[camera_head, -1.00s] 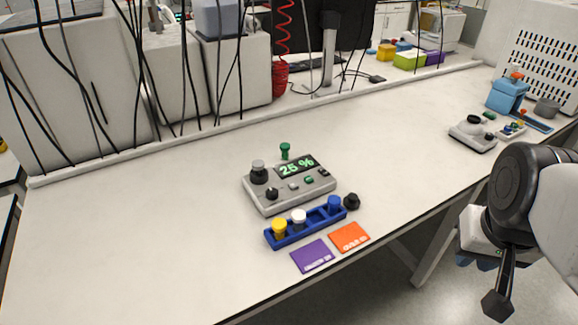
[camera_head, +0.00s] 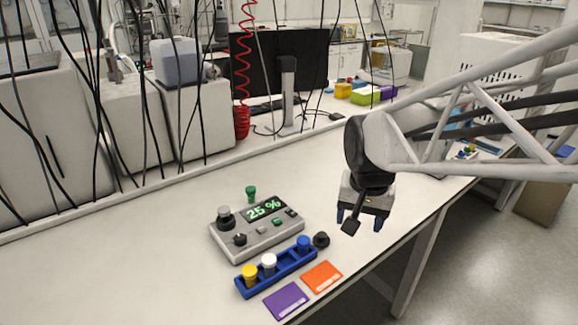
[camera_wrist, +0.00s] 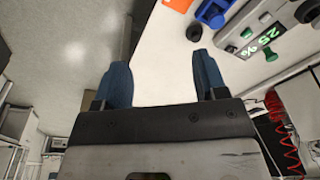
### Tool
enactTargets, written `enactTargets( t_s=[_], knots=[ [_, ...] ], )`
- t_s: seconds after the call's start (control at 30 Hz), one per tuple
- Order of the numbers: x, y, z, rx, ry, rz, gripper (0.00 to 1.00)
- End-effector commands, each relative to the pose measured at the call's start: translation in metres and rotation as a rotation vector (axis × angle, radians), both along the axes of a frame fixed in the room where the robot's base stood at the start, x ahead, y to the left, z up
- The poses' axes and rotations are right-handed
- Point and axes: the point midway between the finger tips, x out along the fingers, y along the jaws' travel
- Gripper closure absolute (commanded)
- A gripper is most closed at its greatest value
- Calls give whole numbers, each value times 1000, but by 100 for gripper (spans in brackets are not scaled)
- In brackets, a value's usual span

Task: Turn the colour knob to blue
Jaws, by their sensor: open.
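A grey control box (camera_head: 258,228) sits on the bench left of centre in the head view, its display reading 25 %. It has a large grey-and-black knob (camera_head: 225,217), a smaller black knob (camera_head: 240,239) and small buttons. I cannot tell which one is the colour knob. The box also shows at the top right of the wrist view (camera_wrist: 240,38). My gripper (camera_head: 363,222) is open and empty, right of the box and apart from it, above the bench's front edge. Its two blue fingers show in the wrist view (camera_wrist: 160,82).
A blue rack (camera_head: 262,281) with yellow, white and blue vials stands in front of the box. A black cap (camera_head: 321,239), a green vial (camera_head: 251,193), a purple card (camera_head: 286,300) and an orange card (camera_head: 322,277) lie nearby. Cables hang at the back; the left bench is clear.

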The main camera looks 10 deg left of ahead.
Motion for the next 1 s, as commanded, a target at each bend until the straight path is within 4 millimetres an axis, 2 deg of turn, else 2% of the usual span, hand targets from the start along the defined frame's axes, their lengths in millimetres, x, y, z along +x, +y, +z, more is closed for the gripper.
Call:
enactTargets(
  t_s=[0.2,0.5,0.73,1.0],
  knots=[
    [34,48,-15,5,30,-26,34],
    [71,119,-41,6,66,-71,34],
    [92,179,-68,1,93,-105,34],
    [107,251,-105,-11,121,-144,34]
  ],
)
